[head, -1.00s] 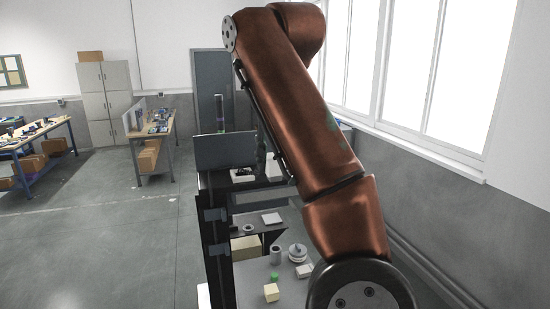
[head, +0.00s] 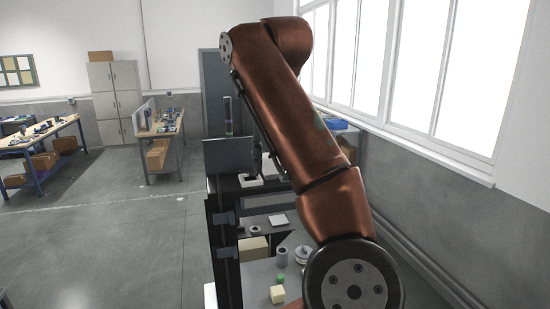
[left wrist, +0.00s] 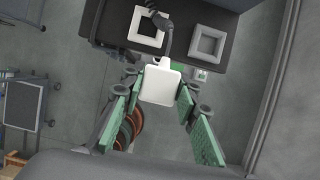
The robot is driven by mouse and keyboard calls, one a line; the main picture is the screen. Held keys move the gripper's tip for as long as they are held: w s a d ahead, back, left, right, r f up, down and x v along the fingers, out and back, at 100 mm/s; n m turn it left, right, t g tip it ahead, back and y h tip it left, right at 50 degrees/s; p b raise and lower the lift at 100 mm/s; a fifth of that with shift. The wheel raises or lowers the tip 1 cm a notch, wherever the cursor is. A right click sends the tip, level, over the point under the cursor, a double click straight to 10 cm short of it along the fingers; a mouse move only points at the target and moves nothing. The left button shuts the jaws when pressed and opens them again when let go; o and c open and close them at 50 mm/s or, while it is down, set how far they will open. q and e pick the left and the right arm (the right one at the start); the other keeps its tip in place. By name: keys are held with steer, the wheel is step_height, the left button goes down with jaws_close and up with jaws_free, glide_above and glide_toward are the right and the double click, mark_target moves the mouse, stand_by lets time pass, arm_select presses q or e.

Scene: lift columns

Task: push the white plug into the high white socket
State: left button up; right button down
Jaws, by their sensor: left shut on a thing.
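The white plug (left wrist: 160,86) is in my left gripper (left wrist: 160,94), between its green-padded fingers in the left wrist view. A grey cable runs up from the plug. A white square socket frame (left wrist: 135,26) with a dark middle is on the dark shelf, up and left of the plug in that view and apart from it. In the head view a white frame (head: 250,183) shows on the dark upper shelf. There my copper left arm covers much of the area, and the plug cannot be made out clearly. My right gripper is not in view.
A grey square frame (left wrist: 207,43) sits right of the white socket on the dark shelf (left wrist: 240,48). In the head view, a lower grey table holds a yellow block (head: 277,294), a green piece (head: 281,277) and grey cylinders. A dark upright panel (head: 226,155) stands behind the upper shelf.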

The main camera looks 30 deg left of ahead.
arm_select(q)
steer(key=shift+w+a+r+p, duration=0.1)
steer(key=shift+w+a+p, duration=0.4)
steer(key=shift+a, duration=0.7)
steer(key=shift+w+a+f+p, duration=0.1)
steer(key=shift+w+a+p, duration=0.4)
steer(key=shift+a, duration=0.75)
steer(key=shift+w+a+r+p, duration=0.1)
steer(key=shift+w+a+p, duration=0.2)
steer(key=shift+a+p, duration=0.65)
steer(key=shift+w+a, duration=0.2)
steer(key=shift+a, duration=0.65)
steer(key=shift+f+b, duration=1.75)
steer(key=shift+f, duration=0.6)
steer(key=o, duration=1.3)
steer(key=shift+o, duration=0.4)
steer(key=o, duration=0.4)
